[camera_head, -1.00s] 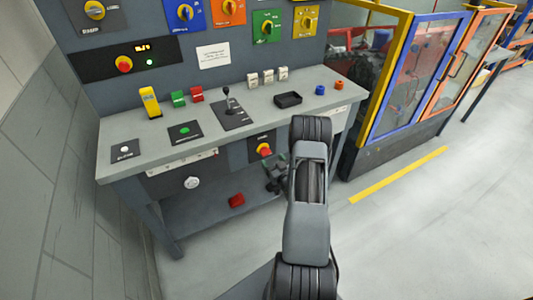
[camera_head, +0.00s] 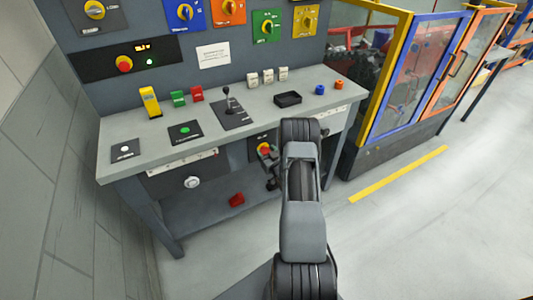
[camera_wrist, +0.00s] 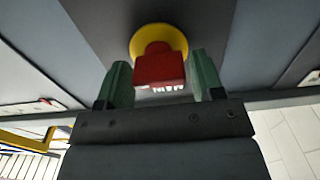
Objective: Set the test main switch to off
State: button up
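The main switch is a red rotary handle (camera_wrist: 157,66) on a yellow round plate, set in a dark panel on the bench front. In the head view the switch (camera_head: 264,148) sits below the worktop and is partly covered by my gripper. My gripper (camera_wrist: 162,80) has two green fingers, one on each side of the red handle in the wrist view. They are open, with a visible gap on both sides of the handle. White lettering, partly hidden, shows beside the handle. The handle's exact turn position is hard to tell.
The grey worktop (camera_head: 155,138) above holds a joystick (camera_head: 229,101), a black tray (camera_head: 288,99), and several coloured blocks. A red object (camera_head: 237,199) lies on the lower shelf. A yellow-framed glass enclosure (camera_head: 405,75) stands to the right. Open floor lies at the front right.

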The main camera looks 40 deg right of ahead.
jog(key=c, duration=0.6)
jog(key=shift+f+n+b, duration=0.1)
jog(key=shift+n+b, duration=0.2)
jog(key=shift+b, duration=0.25)
jog(key=shift+f+n+b, duration=0.15)
jog(key=shift+n+b, duration=0.45)
jog(key=shift+b, duration=0.35)
jog(key=n+b, duration=0.2)
jog(key=b, duration=0.1)
jog(key=n+b, duration=0.2)
jog(key=b, duration=0.1)
jog(key=shift+a+f+n+b, duration=0.15)
jog(key=shift+n+b, duration=0.15)
jog(key=n+b, duration=0.6)
jog(key=b, duration=0.4)
jog(key=shift+f, duration=0.1)
jog(key=n+b, duration=0.4)
jog(key=b, duration=0.2)
jog(key=shift+a, duration=0.1)
jog(key=shift+r+n+b, duration=0.2)
jog(key=shift+n+b, duration=0.5)
jog(key=shift+b, duration=0.4)
jog(key=shift+r, duration=0.1)
